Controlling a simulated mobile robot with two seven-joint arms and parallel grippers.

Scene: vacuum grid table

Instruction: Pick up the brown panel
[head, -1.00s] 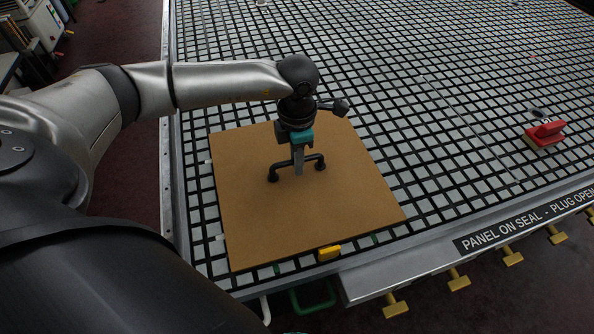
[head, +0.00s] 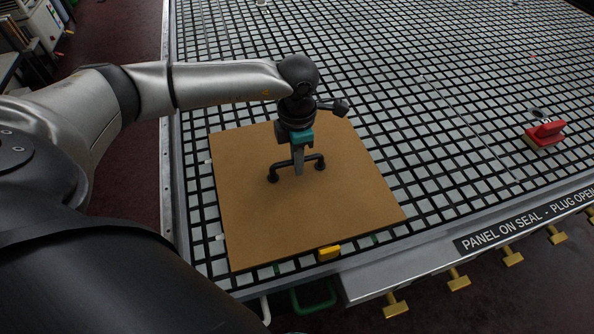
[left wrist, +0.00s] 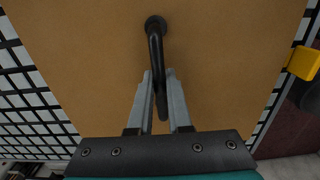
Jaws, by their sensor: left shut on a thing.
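The brown panel (head: 295,230) lies flat on the grid table near its front left corner. It fills much of the left wrist view (left wrist: 230,50). A black bar handle (head: 312,158) stands up from the middle of the panel; it also shows in the left wrist view (left wrist: 155,42). My left gripper (head: 298,168) is above the panel, pointing down, with its fingers on either side of the handle. In the left wrist view its fingers (left wrist: 160,98) are shut on the handle bar. My right gripper is not in view.
The grid table (head: 410,85) has wide free room behind and to the right of the panel. A yellow block (head: 329,253) sits at the panel's front edge. Several yellow tabs (head: 458,279) line the table's front edge.

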